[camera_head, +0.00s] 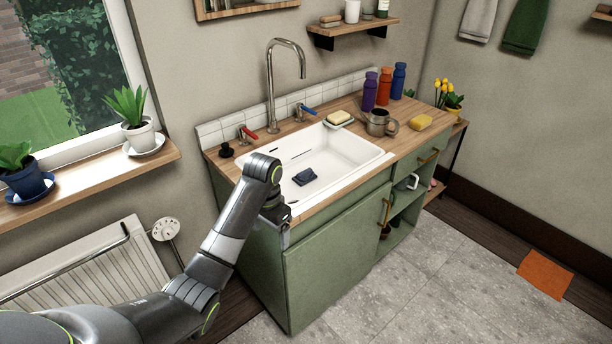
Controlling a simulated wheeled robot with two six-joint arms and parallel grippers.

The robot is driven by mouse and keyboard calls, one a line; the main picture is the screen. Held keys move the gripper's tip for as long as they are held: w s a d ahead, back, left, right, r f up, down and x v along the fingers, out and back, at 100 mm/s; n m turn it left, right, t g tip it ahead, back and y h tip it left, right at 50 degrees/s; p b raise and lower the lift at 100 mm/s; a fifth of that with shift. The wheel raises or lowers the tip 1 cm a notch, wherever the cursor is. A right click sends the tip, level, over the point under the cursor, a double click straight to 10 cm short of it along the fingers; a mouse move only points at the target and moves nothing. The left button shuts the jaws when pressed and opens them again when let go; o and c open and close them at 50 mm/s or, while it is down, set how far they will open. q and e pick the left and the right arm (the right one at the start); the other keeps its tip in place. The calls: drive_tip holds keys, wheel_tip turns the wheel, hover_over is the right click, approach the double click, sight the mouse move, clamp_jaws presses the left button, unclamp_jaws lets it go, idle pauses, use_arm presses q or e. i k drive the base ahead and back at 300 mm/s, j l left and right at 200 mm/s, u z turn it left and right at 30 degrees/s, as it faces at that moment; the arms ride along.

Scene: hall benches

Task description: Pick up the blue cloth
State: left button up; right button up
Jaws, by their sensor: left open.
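My left arm comes in from the lower left. My left gripper (284,234) hangs at the front left corner of the cabinet, by the worktop's front edge, pointing down. It is to the left of and nearer than the cloth, apart from it and outside the basin. It is open, and I see nothing in it; its fingers are small and partly hidden by the wrist. My right gripper does not show.
A tall curved tap (272,88) stands behind the sink, with a red handle (248,133) and a blue handle (306,112). A sponge on a dish (338,118), a metal watering can (380,123), a yellow sponge (421,122) and several bottles occupy the worktop's right. The basin is otherwise clear.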

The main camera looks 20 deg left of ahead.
sight(303, 178)
drive_tip(key=i+j+z, duration=0.35)
drive_tip(key=i+j, duration=0.7)
